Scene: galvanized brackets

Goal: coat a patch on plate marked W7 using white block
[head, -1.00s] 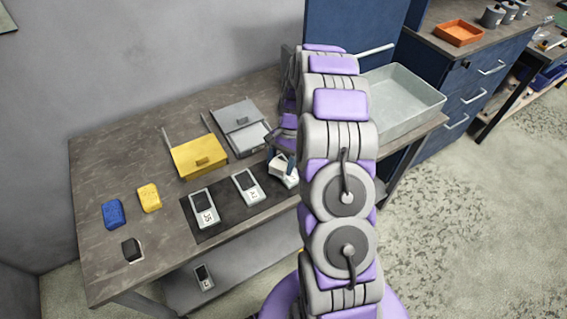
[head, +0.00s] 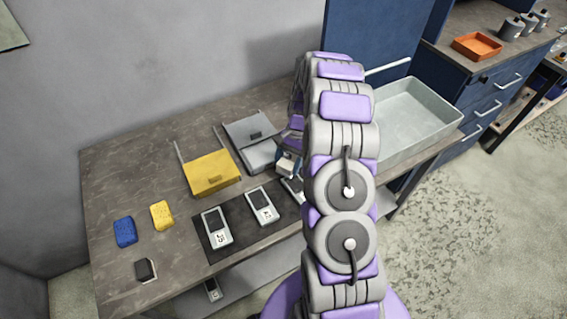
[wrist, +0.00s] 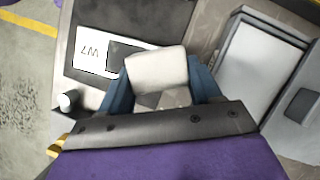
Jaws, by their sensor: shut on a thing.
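My gripper (wrist: 160,84) is shut on the white block (wrist: 157,66), its blue fingers on either side of it. The plate marked W7 (wrist: 88,52) lies on the dark mat (wrist: 150,14) in the wrist view, with a dark patch (wrist: 120,55) on its face. The block covers part of that plate in the picture; I cannot tell if they touch. In the head view my gripper (head: 288,165) is behind the arm's edge, just behind a partly hidden plate (head: 291,188). Two similar plates (head: 216,227) (head: 262,206) lie to its left.
A yellow tray (head: 211,174) and a grey tray (head: 251,132) stand behind the mat. A blue block (head: 125,232), a yellow block (head: 161,215) and a dark block (head: 146,270) lie at left. A large grey bin (head: 420,115) is at right. A small white cylinder (wrist: 68,99) is near the plate.

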